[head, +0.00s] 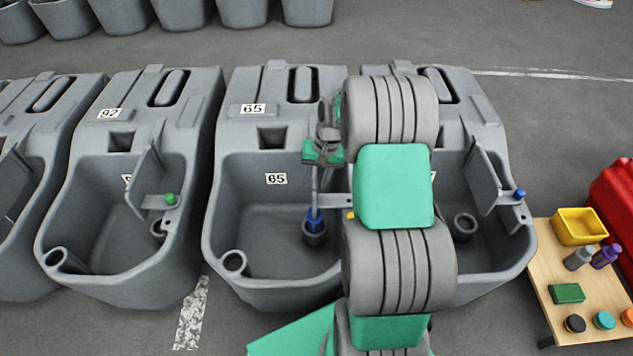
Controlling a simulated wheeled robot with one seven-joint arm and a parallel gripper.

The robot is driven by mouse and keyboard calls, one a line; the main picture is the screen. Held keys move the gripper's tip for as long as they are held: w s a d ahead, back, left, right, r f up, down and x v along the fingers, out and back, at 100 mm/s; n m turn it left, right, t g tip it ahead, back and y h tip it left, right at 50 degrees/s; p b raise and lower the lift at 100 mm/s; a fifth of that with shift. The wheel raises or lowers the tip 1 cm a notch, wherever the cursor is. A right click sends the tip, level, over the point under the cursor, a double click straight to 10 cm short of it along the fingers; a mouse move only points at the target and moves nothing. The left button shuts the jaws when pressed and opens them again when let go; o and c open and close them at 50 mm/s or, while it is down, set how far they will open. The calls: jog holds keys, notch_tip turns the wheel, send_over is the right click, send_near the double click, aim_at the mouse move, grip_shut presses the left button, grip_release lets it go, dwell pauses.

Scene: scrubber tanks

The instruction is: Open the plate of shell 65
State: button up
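Shell 65 (225,225) is the grey tank in the middle, with one 65 label on its upper body and one on its basin's back wall. My gripper (319,180) is over the right part of its basin, seen small and partly blocked by my arm. Whether its fingers are open or shut is unclear. A blue piece (315,220) stands upright at a round cup (314,238) below it. A grey bracket (337,200) with a small yellow bit (350,215) shows at the right wall. The plate of shell 65 cannot be made out clearly; my arm hides that side.
Shell 92 (75,225) stands left, with an upright plate (152,172) and green knob (170,199). The right shell (490,240) has a similar plate (482,178) and blue knob (519,194). A wooden table (545,285) with bottles and a yellow bin (578,227) stands right.

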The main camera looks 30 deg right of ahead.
jog(key=shift+c, duration=0.4)
grip_shut()
dwell(1.0)
